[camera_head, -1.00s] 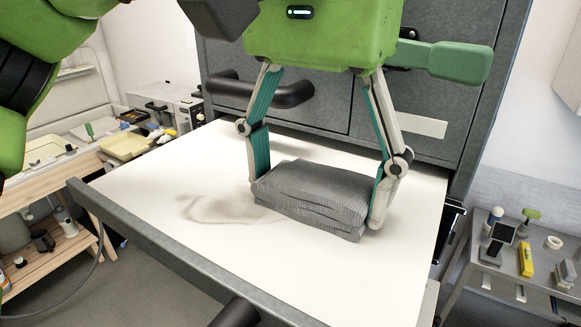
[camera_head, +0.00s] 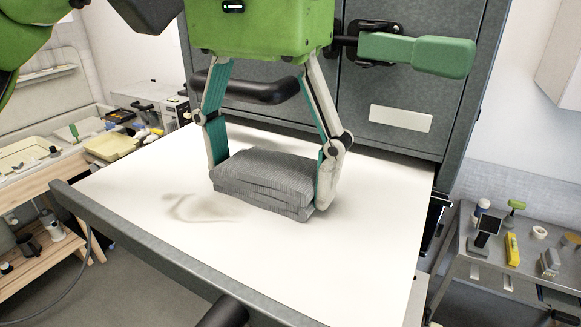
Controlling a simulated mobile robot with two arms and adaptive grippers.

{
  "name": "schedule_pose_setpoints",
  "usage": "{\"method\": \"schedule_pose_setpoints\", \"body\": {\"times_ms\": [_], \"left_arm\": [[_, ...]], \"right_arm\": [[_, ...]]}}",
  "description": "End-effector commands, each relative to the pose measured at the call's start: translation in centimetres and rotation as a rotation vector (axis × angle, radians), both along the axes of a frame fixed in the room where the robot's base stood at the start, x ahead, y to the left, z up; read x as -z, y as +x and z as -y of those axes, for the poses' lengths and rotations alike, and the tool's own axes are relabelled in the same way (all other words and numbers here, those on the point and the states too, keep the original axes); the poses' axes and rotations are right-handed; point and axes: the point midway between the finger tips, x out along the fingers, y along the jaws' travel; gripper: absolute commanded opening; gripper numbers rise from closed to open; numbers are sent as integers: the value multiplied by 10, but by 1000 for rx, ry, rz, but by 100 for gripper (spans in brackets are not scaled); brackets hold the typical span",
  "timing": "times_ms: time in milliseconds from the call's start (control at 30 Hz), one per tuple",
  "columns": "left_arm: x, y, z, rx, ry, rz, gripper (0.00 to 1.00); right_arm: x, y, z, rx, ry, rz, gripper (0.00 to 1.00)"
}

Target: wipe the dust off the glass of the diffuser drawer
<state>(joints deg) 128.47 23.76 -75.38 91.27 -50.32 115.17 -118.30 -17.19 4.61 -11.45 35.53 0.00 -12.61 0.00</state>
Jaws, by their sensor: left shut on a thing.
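The diffuser drawer (camera_head: 118,234) is pulled out of the grey cabinet, its white glass (camera_head: 370,235) facing up. A brownish dust smear (camera_head: 195,209) lies on the glass left of the middle. My left gripper (camera_head: 265,190) is shut on a folded grey cloth (camera_head: 262,180), one finger at each end of it. The cloth is down at the glass, just right of the smear; the glass beneath it is hidden. My right gripper is not in view.
The cabinet front (camera_head: 385,150) with a dark bar handle (camera_head: 245,85) and a green-handled lever (camera_head: 415,54) stands behind the drawer. A bench with trays (camera_head: 112,146) is at the left. A grey cart (camera_head: 505,270) with small items stands at the right.

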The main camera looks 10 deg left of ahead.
Motion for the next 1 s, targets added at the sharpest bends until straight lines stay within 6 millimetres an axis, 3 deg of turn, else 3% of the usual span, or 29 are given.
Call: {"method": "schedule_pose_setpoints", "body": {"times_ms": [733, 1000], "left_arm": [[0, 3, -8, 1, 0, 0, 59], [0, 10, -29, -2, 0, 0, 59]], "right_arm": [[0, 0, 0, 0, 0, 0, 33], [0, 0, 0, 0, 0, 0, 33]]}}
